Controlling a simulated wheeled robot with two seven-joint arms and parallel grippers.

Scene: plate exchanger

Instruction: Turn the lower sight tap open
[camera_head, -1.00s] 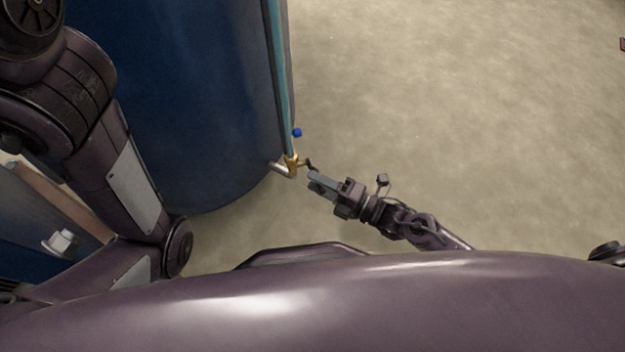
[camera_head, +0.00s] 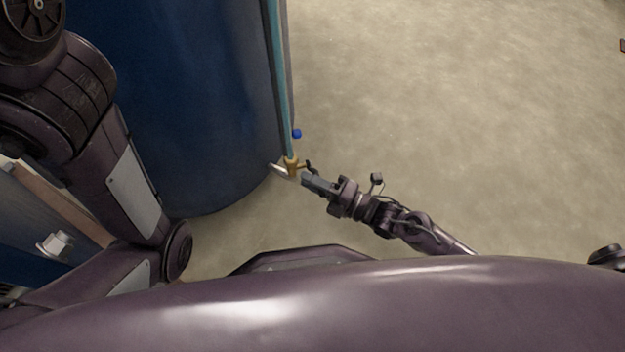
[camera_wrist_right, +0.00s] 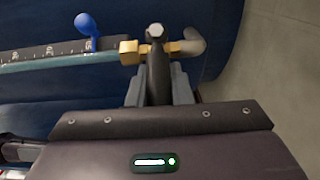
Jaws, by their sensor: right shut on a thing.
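The lower sight tap is a brass fitting (camera_head: 291,163) at the foot of the sight tube (camera_head: 280,80) on the blue tank. In the right wrist view, its dark lever (camera_wrist_right: 157,68) points from the brass body (camera_wrist_right: 130,52) toward my gripper. My right gripper (camera_head: 306,179) has come in from the right; in the right wrist view its two grey fingers (camera_wrist_right: 158,92) stand either side of the lever and are shut on it. My left arm shows at the left of the head view, but its gripper is out of the picture.
The blue tank (camera_head: 200,100) stands just left of the tap. A blue ball-ended knob (camera_head: 297,133) sticks out above it and also shows in the right wrist view (camera_wrist_right: 86,24). A grey elbow pipe (camera_wrist_right: 190,42) leaves the tap. Bare floor (camera_head: 450,120) lies open to the right.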

